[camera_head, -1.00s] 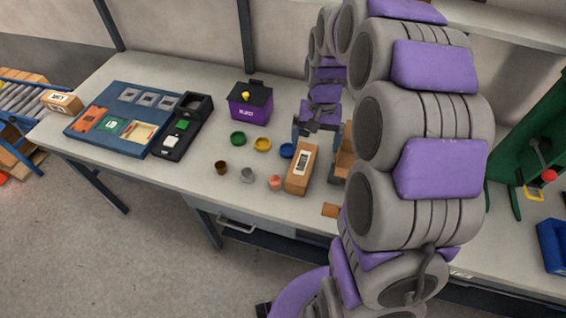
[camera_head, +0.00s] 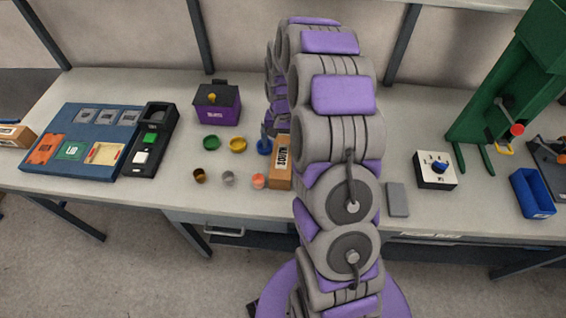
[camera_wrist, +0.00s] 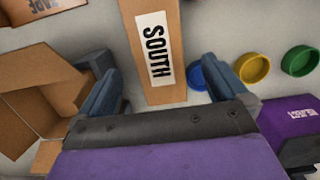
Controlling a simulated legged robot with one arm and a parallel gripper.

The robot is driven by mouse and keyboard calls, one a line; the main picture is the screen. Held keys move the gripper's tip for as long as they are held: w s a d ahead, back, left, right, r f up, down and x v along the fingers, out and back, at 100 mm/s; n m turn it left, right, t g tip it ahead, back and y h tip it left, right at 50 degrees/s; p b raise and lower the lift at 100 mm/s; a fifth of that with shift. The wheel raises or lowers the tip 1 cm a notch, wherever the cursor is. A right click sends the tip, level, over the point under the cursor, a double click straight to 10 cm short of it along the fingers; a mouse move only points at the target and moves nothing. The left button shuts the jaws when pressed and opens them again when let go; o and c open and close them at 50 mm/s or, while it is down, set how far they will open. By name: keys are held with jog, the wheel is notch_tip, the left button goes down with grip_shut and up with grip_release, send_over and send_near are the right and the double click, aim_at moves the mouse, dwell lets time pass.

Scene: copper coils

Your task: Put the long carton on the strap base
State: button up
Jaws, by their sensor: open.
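The long carton is a brown box with a white SOUTH label in the wrist view (camera_wrist: 155,50). In the head view, its near part (camera_head: 281,176) shows just left of my arm, which hides part of the area. My gripper (camera_wrist: 158,66) is open, with one blue-grey finger on each side of the carton in the wrist view. I cannot tell whether the fingers are level with the carton or above it. No contact is visible. I cannot identify the strap base for sure; a brown piece with partly cut-off lettering (camera_wrist: 38,9) shows at the wrist view's upper left.
An open cardboard box (camera_wrist: 42,85) lies left of my gripper in the wrist view. Blue (camera_wrist: 197,77), yellow (camera_wrist: 252,69) and green (camera_wrist: 299,60) round pieces lie right of the carton. A purple box (camera_head: 217,105) and small cups stand nearby on the bench (camera_head: 240,205).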

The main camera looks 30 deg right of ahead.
aim_at(283, 155)
jog(key=f, duration=0.1)
jog(key=a+f, duration=0.1)
jog(key=f, duration=0.1)
jog(key=shift+s, duration=0.1)
jog(key=shift+s+d+f+b, duration=0.1)
jog(key=shift+d+f+b, duration=0.05)
jog(key=shift+f+b, duration=0.15)
jog(key=f, duration=0.1)
jog(key=f+b, duration=0.1)
jog(key=f, duration=0.2)
jog(key=shift+s+d+f, duration=0.25)
jog(key=shift+s+d, duration=0.05)
jog(key=shift+a+f, duration=0.1)
jog(key=shift+f, duration=0.05)
jog(key=shift+a, duration=0.15)
jog(key=shift+c, duration=0.8)
jog(key=c, duration=1.2)
